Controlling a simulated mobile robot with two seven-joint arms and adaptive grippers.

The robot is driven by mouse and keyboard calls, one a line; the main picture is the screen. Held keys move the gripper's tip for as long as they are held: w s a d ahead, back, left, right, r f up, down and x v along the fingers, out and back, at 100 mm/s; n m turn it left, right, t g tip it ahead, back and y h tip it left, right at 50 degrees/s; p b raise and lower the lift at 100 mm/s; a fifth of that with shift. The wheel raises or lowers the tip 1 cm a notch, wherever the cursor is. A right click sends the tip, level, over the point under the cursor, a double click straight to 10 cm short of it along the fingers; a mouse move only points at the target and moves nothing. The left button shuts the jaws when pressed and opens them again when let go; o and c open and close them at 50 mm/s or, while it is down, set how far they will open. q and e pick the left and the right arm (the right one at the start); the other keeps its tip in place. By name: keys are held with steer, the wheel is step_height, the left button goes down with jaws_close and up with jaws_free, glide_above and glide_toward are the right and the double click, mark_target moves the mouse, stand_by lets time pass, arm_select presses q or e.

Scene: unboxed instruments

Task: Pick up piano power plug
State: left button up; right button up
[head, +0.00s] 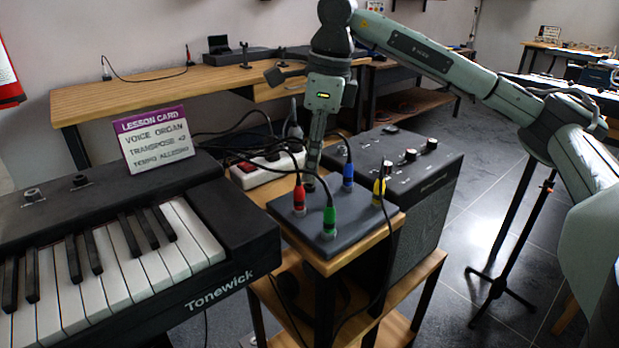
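Four coloured plugs with dark cables stand upright in a dark panel (348,228): red (299,199), green (329,220), blue (347,176) and yellow (379,190). None carries a readable label, so I cannot tell which belongs to the piano. The black Tonewick piano (232,238) is at the lower left. My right gripper (310,184) points down at the panel's back edge, between the red and blue plugs. It is seen edge-on; its finger gap and anything between the fingers are hidden. My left gripper is not in view.
A white power strip (262,170) with a red switch and dark cables lies behind the panel. A dark amplifier (425,168) with knobs stands to the right. A lesson card (154,140) stands on the piano. Loose cables cross the wooden stand's front.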

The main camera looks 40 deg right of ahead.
steer(key=shift+f, duration=0.55)
jaws_close()
steer(key=shift+r, duration=0.15)
